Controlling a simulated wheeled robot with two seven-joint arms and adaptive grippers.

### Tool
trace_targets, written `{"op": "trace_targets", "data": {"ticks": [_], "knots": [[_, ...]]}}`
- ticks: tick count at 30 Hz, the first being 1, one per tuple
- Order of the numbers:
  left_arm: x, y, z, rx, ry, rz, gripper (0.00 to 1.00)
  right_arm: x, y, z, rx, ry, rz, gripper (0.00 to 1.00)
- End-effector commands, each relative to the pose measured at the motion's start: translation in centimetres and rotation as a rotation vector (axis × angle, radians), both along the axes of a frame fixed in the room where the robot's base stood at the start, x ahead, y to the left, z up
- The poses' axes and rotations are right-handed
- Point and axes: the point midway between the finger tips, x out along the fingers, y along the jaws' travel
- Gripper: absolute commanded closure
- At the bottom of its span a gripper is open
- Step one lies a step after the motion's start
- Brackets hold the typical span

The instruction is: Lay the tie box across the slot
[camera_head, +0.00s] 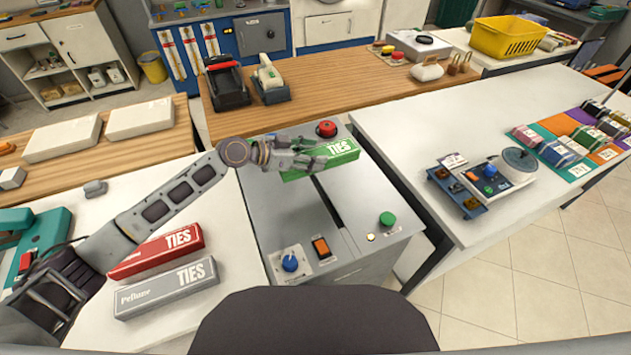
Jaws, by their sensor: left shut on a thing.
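A green tie box (343,150) marked TIES is held by my left gripper (312,156), which is shut on it. The box is over the far part of the grey machine, above the far end of the dark slot (328,203). It lies roughly crosswise to the slot; I cannot tell whether it touches the machine top. A red tie box (157,252) and a grey tie box (165,289) lie side by side on the white table at the left. My right gripper is not in view.
The grey machine (264,212) carries a red button (327,129), a green button (387,219), a blue knob (290,263) and an orange switch (321,246). A white table (410,130) at the right holds a small device (490,178) and several folded stacks.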

Motion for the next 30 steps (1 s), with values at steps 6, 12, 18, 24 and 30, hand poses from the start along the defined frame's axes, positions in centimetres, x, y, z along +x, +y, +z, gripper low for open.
{"op": "trace_targets", "data": {"ticks": [6,12,18,24,30], "knots": [[0.0,0.0,-2.9,0.0,0.003,0.001,0.68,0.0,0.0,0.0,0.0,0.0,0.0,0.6],[0.0,0.0,-5.1,0.0,0.003,0.001,0.68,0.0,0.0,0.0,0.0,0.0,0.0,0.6],[0.0,0.0,-5.5,0.0,0.0,0.0,0.68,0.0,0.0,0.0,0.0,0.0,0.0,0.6],[0.0,0.0,-5.6,0.0,0.0,0.0,0.68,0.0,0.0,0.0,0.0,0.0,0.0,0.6],[0.0,0.0,-6.8,0.0,0.003,0.001,0.68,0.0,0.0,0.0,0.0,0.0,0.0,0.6]]}}
